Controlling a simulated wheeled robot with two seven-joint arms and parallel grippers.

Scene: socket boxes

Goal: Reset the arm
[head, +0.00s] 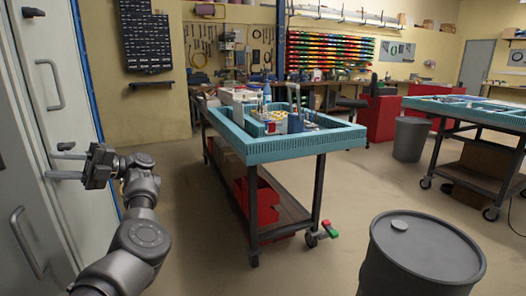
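My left arm comes in from the lower left of the head view. Its gripper (66,165) points left, in front of the pale cabinet doors. The two fingers are spread apart with a clear gap between them, and nothing shows in the gap. The fingers appear close to the cabinet front; I cannot tell whether they touch it. My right gripper and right arm are not in view.
A grey cabinet (75,120) with bar handles stands at the left. A wheeled cart (335,139) with a teal tray top stands in the middle. A dark barrel (425,250) is at the lower right, and a grey bin (409,140) behind it. The floor between arm and cart is clear.

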